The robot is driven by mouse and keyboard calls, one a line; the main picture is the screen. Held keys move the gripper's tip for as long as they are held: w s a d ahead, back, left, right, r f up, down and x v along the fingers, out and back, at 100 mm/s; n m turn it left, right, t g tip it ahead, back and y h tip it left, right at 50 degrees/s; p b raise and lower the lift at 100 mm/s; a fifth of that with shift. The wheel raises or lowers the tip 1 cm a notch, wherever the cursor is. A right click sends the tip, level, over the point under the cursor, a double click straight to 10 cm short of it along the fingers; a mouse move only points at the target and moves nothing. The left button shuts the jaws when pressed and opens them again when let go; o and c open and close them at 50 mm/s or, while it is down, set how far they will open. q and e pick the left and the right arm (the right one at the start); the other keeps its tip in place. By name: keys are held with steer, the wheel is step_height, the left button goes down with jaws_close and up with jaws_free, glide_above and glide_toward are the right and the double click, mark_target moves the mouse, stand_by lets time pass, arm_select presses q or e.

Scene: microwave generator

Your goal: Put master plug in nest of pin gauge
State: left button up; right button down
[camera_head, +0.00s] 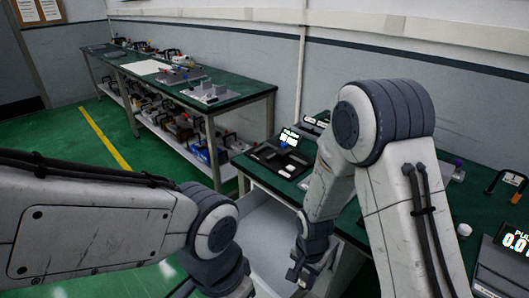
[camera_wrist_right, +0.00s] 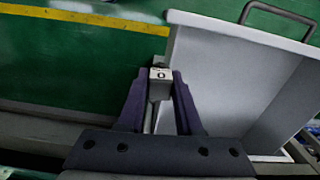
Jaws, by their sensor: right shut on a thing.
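My right gripper (camera_head: 300,275) hangs low in front of the green bench, beside an open grey drawer. In the right wrist view my right gripper (camera_wrist_right: 159,80) is shut on a small light grey block (camera_wrist_right: 160,74) with a dark round mark on its face. I cannot tell whether this block is the master plug. I cannot pick out the pin gauge or its nest for certain. My left arm comes in from the left, but its gripper is out of view.
The open drawer (camera_head: 262,238) juts from the bench (camera_head: 245,163); its wall (camera_wrist_right: 205,95) and dark handle (camera_wrist_right: 280,12) show in the wrist view. On the bench are a lit display (camera_head: 290,137), a dark tray and a numeric readout (camera_head: 515,240). Another loaded bench (camera_head: 240,93) stands behind.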

steer(key=shift+d+r+n, duration=0.2)
steer(key=shift+d+n, duration=0.3)
steer(key=shift+n, duration=0.1)
steer(key=w+d+n, duration=0.2)
steer(key=d+n, duration=0.4)
steer(key=d, duration=0.1)
steer(key=shift+n+p, duration=0.35)
steer(key=shift+n, duration=0.05)
steer(key=shift+s, duration=0.1)
